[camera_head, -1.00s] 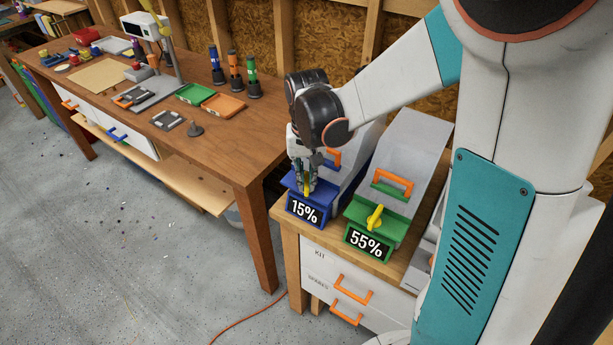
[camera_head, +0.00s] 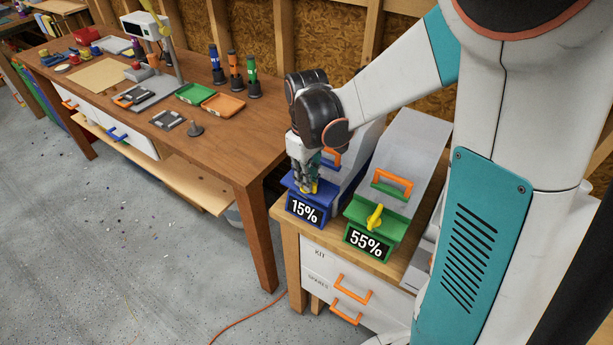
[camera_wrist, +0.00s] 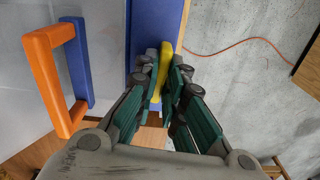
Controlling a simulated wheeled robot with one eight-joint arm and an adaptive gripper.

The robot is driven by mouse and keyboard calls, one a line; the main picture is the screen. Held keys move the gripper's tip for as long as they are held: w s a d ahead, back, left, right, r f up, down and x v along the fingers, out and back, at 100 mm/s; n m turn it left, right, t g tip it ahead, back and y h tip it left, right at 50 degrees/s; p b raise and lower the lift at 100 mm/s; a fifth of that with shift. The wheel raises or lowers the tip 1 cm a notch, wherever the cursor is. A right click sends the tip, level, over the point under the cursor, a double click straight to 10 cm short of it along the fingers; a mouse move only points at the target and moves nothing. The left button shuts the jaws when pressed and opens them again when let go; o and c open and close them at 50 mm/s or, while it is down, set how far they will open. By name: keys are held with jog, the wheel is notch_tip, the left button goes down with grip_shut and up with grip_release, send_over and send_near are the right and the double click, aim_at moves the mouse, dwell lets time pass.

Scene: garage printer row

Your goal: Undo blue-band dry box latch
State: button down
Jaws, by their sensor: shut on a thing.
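The blue-band dry box (camera_head: 338,171) is a grey bin with a blue front band and a "15%" label, standing on the left of the low cabinet. Its yellow latch (camera_wrist: 165,60) lies between my fingertips in the wrist view, against the blue band (camera_wrist: 148,22). My gripper (camera_head: 308,187) is at the front top of this box, shut on the latch. In the head view the fingers hide most of the latch; only a small yellow bit shows. The box's orange handle (camera_wrist: 47,78) is left of my fingers in the wrist view.
A green-band dry box (camera_head: 405,165) labelled "55%", with its own yellow latch (camera_head: 375,217), stands close on the right. The cabinet (camera_head: 330,262) has orange drawer handles. A wooden workbench (camera_head: 225,150) with trays and tools is on the left. An orange cord (camera_head: 245,318) lies on the floor.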

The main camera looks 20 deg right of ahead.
jog(key=shift+n, duration=0.5)
jog(key=c, duration=1.7)
grip_release()
notch_tip(320, 180, up, 12)
jog(key=shift+r, duration=0.1)
